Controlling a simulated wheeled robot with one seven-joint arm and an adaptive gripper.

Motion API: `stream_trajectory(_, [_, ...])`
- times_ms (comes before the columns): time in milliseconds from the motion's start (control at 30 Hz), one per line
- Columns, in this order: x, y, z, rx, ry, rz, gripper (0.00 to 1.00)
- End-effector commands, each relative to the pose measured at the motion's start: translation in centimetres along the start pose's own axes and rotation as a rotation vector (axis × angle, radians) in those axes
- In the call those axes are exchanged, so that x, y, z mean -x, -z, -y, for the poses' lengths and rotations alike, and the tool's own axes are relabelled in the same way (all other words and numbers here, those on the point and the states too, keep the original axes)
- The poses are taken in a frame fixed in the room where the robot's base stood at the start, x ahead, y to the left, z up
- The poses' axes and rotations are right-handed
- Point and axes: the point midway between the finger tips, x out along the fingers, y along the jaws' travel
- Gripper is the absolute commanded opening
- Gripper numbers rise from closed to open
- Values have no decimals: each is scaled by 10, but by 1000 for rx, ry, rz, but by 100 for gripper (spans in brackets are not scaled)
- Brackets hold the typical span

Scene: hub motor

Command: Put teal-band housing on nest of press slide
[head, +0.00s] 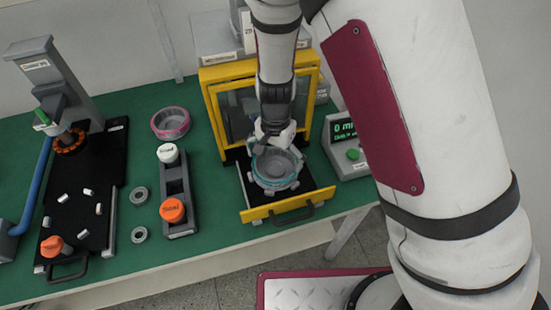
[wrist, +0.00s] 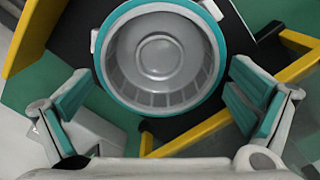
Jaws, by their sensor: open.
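The teal-band housing (head: 277,172), a grey round cup with a teal rim and small lugs, is over the pulled-out black slide of the yellow press. It appears upright and resting there; the nest beneath it is hidden, so I cannot tell how it is seated. The wrist view shows the housing (wrist: 158,98) from above, its hollow inside empty. My gripper (wrist: 158,75) is open, its teal-padded fingers spread apart on the near side of the housing, with gaps visible. In the head view my gripper (head: 273,142) is just above and behind the housing. The press slide (head: 259,213) has a yellow front with a dark handle.
The yellow press frame (head: 212,110) stands behind the slide. A green-lit control box (head: 346,148) is to its right. Left are a pink-band ring (head: 170,123), a dark holder with white and orange caps (head: 179,190), two grey rings (head: 139,195) and a black fixture board (head: 85,185).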

Motion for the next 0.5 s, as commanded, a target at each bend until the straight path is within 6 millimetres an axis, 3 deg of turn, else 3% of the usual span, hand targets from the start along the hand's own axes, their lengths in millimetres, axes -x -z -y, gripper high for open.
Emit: stream_trajectory(500, [96, -1, 1, 1, 3, -2, 100])
